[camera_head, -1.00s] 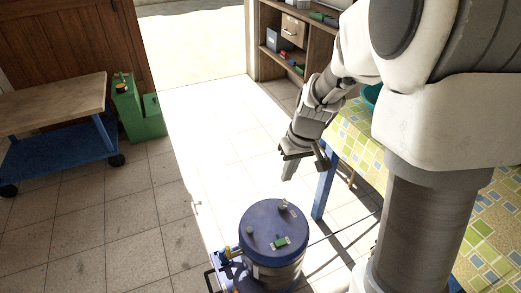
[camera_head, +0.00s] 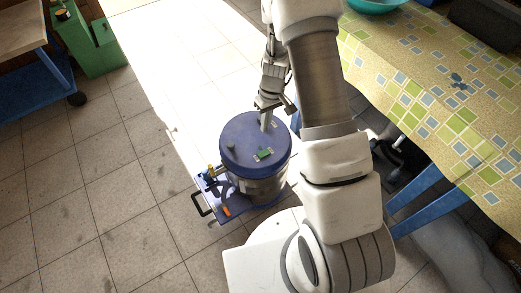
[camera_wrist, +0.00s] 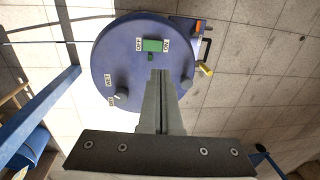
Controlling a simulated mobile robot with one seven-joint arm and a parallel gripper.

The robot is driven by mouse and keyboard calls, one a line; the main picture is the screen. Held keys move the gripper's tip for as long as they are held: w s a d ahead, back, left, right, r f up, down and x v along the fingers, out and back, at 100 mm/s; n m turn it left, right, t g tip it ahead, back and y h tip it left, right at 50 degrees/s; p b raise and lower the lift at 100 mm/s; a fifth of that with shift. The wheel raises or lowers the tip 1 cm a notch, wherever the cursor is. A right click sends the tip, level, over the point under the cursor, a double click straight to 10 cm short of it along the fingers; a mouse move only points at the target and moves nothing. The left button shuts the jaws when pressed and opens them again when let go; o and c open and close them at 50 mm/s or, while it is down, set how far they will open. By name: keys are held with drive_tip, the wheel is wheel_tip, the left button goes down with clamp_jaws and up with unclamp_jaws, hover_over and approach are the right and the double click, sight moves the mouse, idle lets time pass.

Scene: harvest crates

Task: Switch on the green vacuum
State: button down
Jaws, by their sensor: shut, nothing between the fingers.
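A drum-shaped vacuum with a blue lid (camera_head: 240,133) and metal body stands on the floor; the lid also fills the top of the wrist view (camera_wrist: 112,62). It is blue rather than green. A green switch (camera_head: 264,154) sits on the lid; in the wrist view the switch (camera_wrist: 156,45) lies between OFF and ON labels. Its setting is too small to tell. My gripper (camera_head: 265,127) is shut and empty, pointing down at the lid's far part. In the wrist view its fingertips (camera_wrist: 161,73) appear just below the switch; contact with the lid cannot be told.
A knob (camera_wrist: 121,97) with WET and another label is on the lid. A table with a patterned cloth (camera_head: 440,90) stands at right on blue legs. A blue cart (camera_head: 35,85) and green box-shaped object (camera_head: 90,45) are at upper left. The floor at left is clear.

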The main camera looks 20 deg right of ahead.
sight(260, 155)
drive_tip(key=f+b, duration=0.1)
drive_tip(key=f, duration=0.3)
drive_tip(key=a+f+b, duration=0.1)
drive_tip(key=f+b, duration=0.1)
drive_tip(key=f, duration=0.3)
drive_tip(key=f+b, duration=0.1)
drive_tip(key=f, duration=0.3)
drive_tip(key=shift+s+a+f+b, duration=0.3)
drive_tip(key=shift+a+f+b, duration=0.05)
drive_tip(key=shift+f+b, duration=0.05)
drive_tip(key=shift+f, duration=0.1)
drive_tip(key=shift+f+b, duration=0.3)
drive_tip(key=shift+b, duration=0.05)
drive_tip(key=shift+r, duration=0.2)
drive_tip(key=shift+w+d+r, duration=0.2)
drive_tip(key=shift+d, duration=0.5)
